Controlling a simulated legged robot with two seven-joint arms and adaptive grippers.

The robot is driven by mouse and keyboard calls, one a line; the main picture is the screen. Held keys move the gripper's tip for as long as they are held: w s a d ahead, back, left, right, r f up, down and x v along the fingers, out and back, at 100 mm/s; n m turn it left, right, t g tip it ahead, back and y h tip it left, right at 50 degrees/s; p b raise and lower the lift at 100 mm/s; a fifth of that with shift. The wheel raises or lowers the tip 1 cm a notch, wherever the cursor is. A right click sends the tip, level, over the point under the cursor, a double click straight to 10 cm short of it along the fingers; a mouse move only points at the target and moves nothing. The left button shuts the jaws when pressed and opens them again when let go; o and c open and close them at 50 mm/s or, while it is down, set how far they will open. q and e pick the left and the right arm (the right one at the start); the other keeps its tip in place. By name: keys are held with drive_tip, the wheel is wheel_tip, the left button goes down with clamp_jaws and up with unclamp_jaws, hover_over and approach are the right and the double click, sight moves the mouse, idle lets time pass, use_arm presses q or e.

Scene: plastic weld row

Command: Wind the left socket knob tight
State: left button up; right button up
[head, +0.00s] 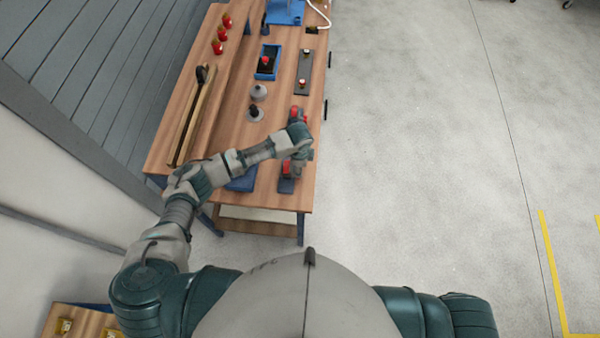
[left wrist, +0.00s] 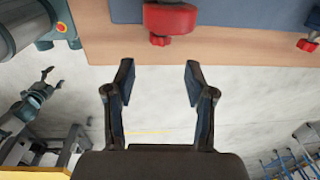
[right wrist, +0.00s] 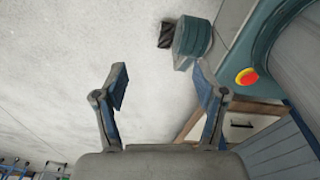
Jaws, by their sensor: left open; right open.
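In the left wrist view, a large round red knob (left wrist: 170,18) with a small red tip sits at the edge of a blue-grey plate (left wrist: 240,14). A smaller red knob (left wrist: 308,44) is at the right edge. I cannot tell for sure which is the left socket knob. My left gripper (left wrist: 160,82) is open and empty, its fingertips apart from the large knob. In the head view, red parts (head: 287,168) show beside my left wrist, which hides some of them. My right gripper (right wrist: 162,85) is open and empty over the floor, away from the bench.
The floor (head: 420,150) to the right is clear.

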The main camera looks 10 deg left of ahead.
use_arm(q)
drive_tip(key=f, duration=0.6)
drive_tip(key=shift+w+f, duration=0.25)
drive_tip(key=shift+f, duration=0.75)
use_arm(e)
drive_tip(key=shift+s, duration=0.65)
use_arm(q)
clamp_jaws()
use_arm(e)
drive_tip(key=shift+f, duration=0.1)
